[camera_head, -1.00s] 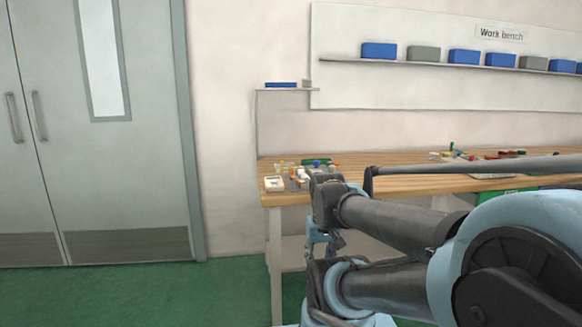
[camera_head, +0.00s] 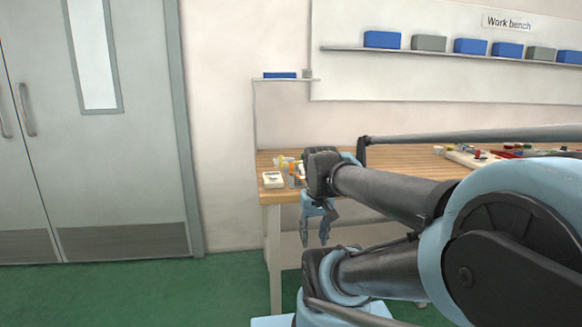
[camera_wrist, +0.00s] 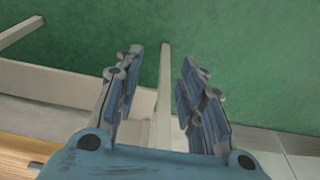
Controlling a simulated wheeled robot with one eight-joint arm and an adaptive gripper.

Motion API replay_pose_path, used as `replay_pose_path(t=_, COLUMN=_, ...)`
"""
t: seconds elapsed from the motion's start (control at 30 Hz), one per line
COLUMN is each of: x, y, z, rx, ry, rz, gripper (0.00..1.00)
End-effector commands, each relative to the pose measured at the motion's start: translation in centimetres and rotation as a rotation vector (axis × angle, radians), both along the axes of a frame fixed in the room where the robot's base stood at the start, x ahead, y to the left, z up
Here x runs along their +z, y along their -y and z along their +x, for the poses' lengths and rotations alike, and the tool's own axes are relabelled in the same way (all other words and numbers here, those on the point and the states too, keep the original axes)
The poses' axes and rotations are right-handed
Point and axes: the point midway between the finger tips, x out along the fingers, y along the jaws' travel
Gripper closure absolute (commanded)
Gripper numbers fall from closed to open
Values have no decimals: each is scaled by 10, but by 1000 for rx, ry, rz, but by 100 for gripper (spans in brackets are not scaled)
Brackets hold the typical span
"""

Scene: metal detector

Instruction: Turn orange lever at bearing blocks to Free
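No orange lever and no bearing blocks can be made out in either view. My gripper (camera_wrist: 161,75) is open and empty in the wrist view, its two blue-grey fingers apart and pointing over the green floor. In the head view my gripper (camera_head: 316,238) hangs in front of the left end of the work bench (camera_head: 272,213), below the bench top. My arm hides much of the bench behind it.
Small items, with a white box (camera_head: 273,179) among them, lie at the bench's left end. More small parts (camera_head: 480,153) lie farther right. Blue and grey bins (camera_head: 382,39) stand on a wall shelf. Grey double doors (camera_head: 120,150) are at left. Green floor (camera_head: 180,290) is clear between.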

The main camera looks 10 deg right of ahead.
Motion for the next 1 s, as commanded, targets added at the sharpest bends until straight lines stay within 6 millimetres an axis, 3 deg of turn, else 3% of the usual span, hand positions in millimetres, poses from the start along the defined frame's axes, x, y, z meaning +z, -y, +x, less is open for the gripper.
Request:
replay_pose_path(t=0.2, x=68, y=-1, z=55, rx=-23, ry=-27, rz=4, gripper=64)
replay_pose_path(t=0.5, x=145, y=-1, z=139, rx=-59, ry=-65, rz=9, gripper=64)
replay_pose_path(t=0.8, x=203, y=-1, z=230, rx=-95, ry=-104, rz=14, gripper=64)
replay_pose_path(t=1.0, x=231, y=-1, z=293, rx=-119, ry=-129, rz=15, gripper=64)
